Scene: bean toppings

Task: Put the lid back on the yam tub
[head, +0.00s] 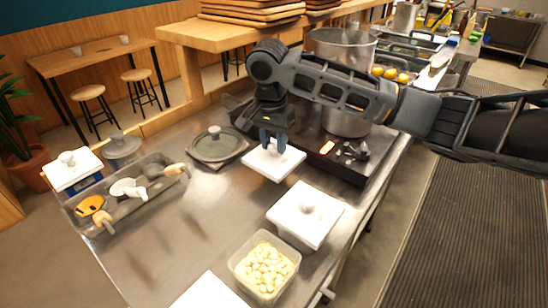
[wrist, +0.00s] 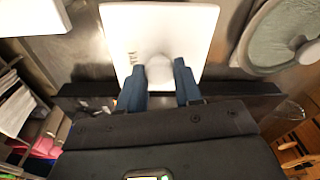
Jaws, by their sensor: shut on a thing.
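My gripper (head: 273,143) is shut on the round knob of a square white lid (head: 272,166) and holds it over the steel counter, in front of the black stove. In the wrist view the lid (wrist: 160,28) sits about level between my fingers (wrist: 161,80), with small dark lettering near its left edge that seems to read YAM. An open clear tub (head: 240,267) of pale yellow chunks stands at the counter's front. Its top is uncovered, and no label on it is readable. My gripper is behind this tub, apart from it.
A lidded white tub (head: 305,215) stands right behind the open tub. A white flat thing (head: 210,292) is cut off at the bottom edge. A utensil tray (head: 130,195) and another lidded tub (head: 73,172) are left. A grey lidded pan (head: 217,147) lies beside the stove. The counter's middle is clear.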

